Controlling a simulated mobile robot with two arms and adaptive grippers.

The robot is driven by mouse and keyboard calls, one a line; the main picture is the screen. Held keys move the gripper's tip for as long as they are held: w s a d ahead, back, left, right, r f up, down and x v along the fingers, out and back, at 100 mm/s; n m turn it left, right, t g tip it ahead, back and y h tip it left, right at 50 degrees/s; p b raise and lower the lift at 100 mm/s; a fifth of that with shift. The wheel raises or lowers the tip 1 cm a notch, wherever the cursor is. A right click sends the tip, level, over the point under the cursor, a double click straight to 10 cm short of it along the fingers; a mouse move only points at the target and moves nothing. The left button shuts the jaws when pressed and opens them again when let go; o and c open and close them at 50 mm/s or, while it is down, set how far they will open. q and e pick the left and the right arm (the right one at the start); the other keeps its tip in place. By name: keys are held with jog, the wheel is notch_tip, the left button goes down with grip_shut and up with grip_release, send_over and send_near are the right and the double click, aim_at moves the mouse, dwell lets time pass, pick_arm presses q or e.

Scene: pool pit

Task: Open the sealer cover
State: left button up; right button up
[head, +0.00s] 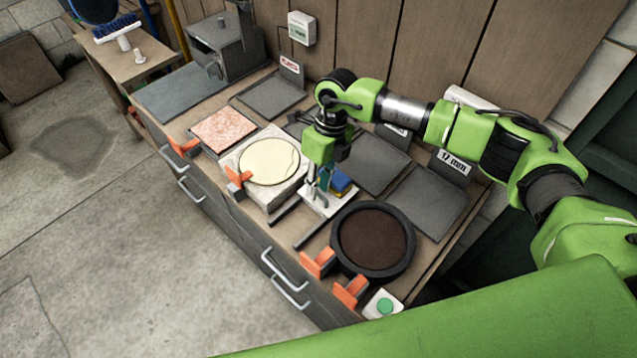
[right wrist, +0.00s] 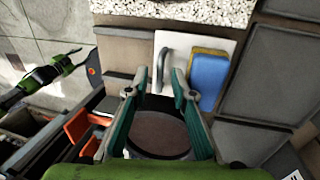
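My right gripper (head: 318,190) points down over the workbench at a white plate (head: 312,206). In the right wrist view my right gripper (right wrist: 160,80) is open, its two fingers apart. A curved grey handle (right wrist: 163,62) on the white plate (right wrist: 187,42) appears between the fingertips; I cannot tell whether they touch it. A blue and yellow sponge (right wrist: 208,80) lies beside the handle. I cannot tell for certain which item is the sealer cover. In the right wrist view my left arm's end (right wrist: 72,58) is small at the left, its fingers unclear.
A stone slab with a cream round top (head: 270,161) stands left of the gripper. A black round pan with brown contents (head: 372,240) is at the right front. Orange clamps (head: 318,263) line the front edge. A grey box (head: 226,47) stands at the back left.

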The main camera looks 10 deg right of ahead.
grip_shut()
jog(key=s+a, duration=0.1)
jog(key=a, duration=0.1)
jog(key=s+a, duration=0.2)
jog(key=shift+a, duration=0.2)
grip_release()
jog(key=shift+s+a, duration=0.15)
notch_tip(320, 180, up, 16)
jog(key=w+d+p, duration=0.2)
jog(key=p, duration=0.5)
jog(key=shift+d+f, duration=0.2)
jog(key=shift+d, duration=0.15)
dwell(0.4)
